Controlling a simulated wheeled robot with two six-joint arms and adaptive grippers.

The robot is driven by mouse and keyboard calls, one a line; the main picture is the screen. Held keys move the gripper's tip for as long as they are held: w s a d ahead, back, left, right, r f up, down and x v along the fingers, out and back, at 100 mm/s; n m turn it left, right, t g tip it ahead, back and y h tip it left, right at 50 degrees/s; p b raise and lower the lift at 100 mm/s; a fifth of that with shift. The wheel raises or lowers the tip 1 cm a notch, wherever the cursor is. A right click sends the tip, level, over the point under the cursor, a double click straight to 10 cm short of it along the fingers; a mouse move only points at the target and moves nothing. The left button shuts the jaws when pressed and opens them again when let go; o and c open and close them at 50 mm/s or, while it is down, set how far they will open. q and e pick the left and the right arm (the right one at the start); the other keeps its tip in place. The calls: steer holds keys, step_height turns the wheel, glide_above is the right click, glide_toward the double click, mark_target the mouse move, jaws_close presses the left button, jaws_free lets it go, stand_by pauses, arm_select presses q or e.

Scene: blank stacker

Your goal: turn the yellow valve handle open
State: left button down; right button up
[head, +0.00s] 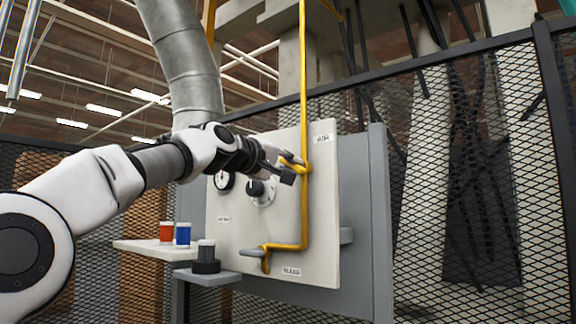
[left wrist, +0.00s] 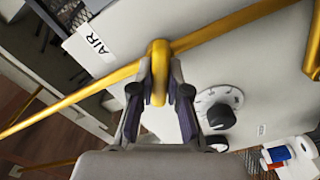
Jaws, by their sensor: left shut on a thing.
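The yellow valve handle (head: 292,160) sticks out from the yellow pipe (head: 304,90) near the AIR label (head: 323,138) on the pale panel (head: 322,215). My left gripper (head: 286,172) is at the handle, its fingers closed around it. In the left wrist view, the handle (left wrist: 159,62) lies between the two fingers of the left gripper (left wrist: 160,90), which touch it on both sides. The gripper and arm partly cover the handle in the head view. My right gripper is not in view.
A gauge (head: 223,180) and a black knob (head: 256,188) sit left of the handle. A red cup (head: 166,232) and a blue cup (head: 183,234) stand on a shelf (head: 140,246). Mesh fencing (head: 440,170) is behind.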

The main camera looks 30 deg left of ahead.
arm_select(q)
steer(key=m, duration=0.6)
steer(key=shift+r, duration=0.1)
steer(key=m+b, duration=0.1)
steer(key=m, duration=0.4)
steer(key=shift+w+d+m, duration=0.1)
steer(key=shift+m, duration=0.2)
steer(key=shift+f+m, duration=0.2)
steer(key=shift+m, duration=0.1)
steer(key=c, duration=1.1)
jaws_free()
steer(key=shift+w, duration=0.1)
steer(key=shift+c, duration=0.2)
steer(key=shift+w, duration=0.25)
steer(key=shift+s, duration=0.1)
